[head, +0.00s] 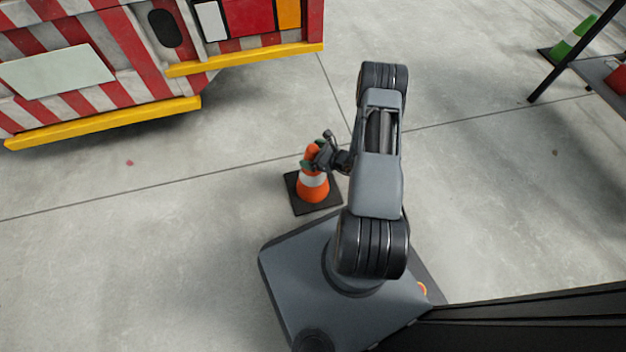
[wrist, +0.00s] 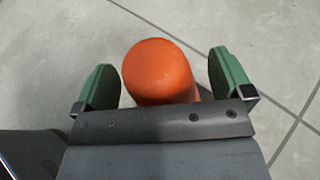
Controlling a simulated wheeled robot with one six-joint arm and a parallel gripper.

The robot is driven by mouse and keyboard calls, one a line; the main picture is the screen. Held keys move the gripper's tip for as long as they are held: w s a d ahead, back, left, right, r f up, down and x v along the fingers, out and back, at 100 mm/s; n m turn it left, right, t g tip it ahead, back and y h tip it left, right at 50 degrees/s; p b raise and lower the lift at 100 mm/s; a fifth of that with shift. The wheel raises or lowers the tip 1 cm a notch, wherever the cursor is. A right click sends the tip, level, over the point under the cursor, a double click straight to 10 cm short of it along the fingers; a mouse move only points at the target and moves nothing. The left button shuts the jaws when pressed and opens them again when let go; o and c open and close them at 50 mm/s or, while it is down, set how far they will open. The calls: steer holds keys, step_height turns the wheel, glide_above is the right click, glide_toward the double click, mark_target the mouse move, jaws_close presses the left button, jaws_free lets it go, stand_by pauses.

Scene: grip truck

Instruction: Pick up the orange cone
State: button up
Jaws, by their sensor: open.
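The orange cone (head: 313,190) has a white band and a square black base. It stands upright on the floor, just left of my arm in the head view. My gripper (head: 314,158) is at the cone's top, with its fingers around the upper part. In the wrist view the cone's rounded orange top (wrist: 158,71) lies between the two green fingers of my gripper (wrist: 164,80). A gap shows on each side, so the gripper is open. The cone's lower part is hidden in the wrist view.
A red and white striped truck with yellow edges (head: 110,125) stands at the upper left. A green cone (head: 573,42) and a dark-legged table (head: 590,68) are at the upper right. The grey concrete floor around the orange cone is clear.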

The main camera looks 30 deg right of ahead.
steer(key=shift+c, duration=0.5)
jaws_close()
